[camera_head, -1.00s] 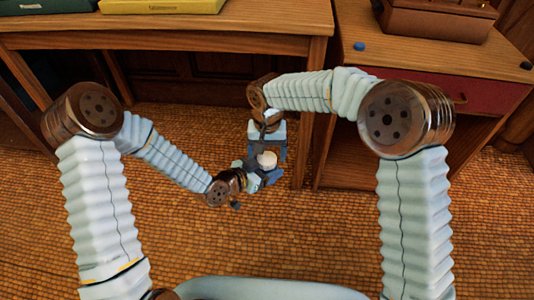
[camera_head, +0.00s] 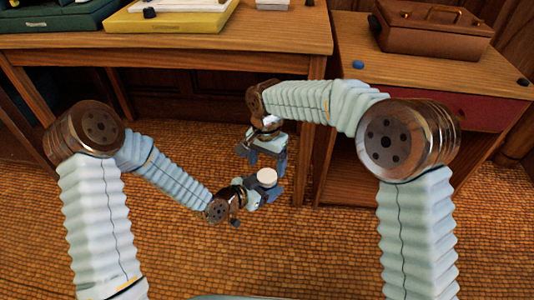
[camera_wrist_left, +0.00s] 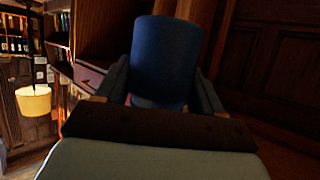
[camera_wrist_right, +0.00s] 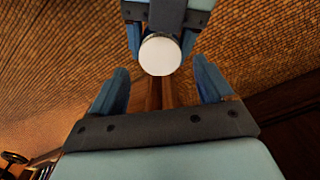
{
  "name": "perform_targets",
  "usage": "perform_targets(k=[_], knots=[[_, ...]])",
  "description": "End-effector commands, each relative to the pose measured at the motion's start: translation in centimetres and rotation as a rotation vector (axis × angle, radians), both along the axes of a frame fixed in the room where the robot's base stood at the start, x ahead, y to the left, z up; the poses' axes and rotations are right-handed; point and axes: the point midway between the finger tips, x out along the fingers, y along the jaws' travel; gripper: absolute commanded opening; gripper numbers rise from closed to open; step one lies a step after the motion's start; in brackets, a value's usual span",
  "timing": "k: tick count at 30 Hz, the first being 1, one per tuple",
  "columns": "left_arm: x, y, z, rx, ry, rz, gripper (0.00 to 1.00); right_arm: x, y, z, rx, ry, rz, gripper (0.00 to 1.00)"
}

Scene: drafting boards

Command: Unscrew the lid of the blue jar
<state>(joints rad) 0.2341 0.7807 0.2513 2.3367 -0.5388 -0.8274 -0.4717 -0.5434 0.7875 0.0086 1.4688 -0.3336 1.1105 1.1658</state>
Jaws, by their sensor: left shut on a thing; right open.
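The blue jar (camera_wrist_left: 165,60) is between the fingers of my left gripper (camera_wrist_left: 160,75), which is shut on it. In the head view the left gripper (camera_head: 262,190) holds the jar above the floor, in front of the desk. The jar's round white lid (camera_head: 267,176) faces up and also shows in the right wrist view (camera_wrist_right: 160,54). My right gripper (camera_head: 263,160) is open and empty just above the lid. In the right wrist view its fingers (camera_wrist_right: 160,78) are apart from the lid, on either side. The jar's body is mostly hidden in the head view.
Behind stands a wooden desk (camera_head: 270,35) with a yellow box (camera_head: 200,24) and a green case (camera_head: 40,22). At right, a wooden cabinet (camera_head: 400,66) bears a brown case (camera_head: 425,38), a small blue object (camera_head: 358,65) and a small dark one (camera_head: 524,82). The tiled floor (camera_head: 300,240) is clear.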

Motion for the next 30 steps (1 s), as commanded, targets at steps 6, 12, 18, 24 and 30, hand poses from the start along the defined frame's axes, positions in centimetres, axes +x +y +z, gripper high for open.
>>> perform_targets(k=[6, 12, 18, 24, 30], knots=[[0.0, 0.0, 0.1, -0.001, -0.002, 0.0, 0.0, -0.1, -0.1, -3.0, -0.001, 0.002, 0.002, 0.8], [0.0, 0.0, 0.1, -0.001, -0.002, 0.0, 0.0, 0.0, 0.0, -3.8, 0.001, 0.0, 0.003, 0.8], [0.0, 0.0, 0.1, -0.001, -0.002, 0.0, 0.0, 0.0, 0.0, -3.8, 0.001, 0.0, 0.003, 0.77], [0.0, 0.0, 0.1, -0.001, -0.002, 0.0, 0.0, 0.0, 0.0, -3.8, 0.001, 0.0, 0.003, 0.46], [0.0, 0.0, 0.1, -0.001, -0.002, 0.0, 0.0, 0.0, 0.0, -3.8, 0.001, -0.001, 0.005, 0.21]])
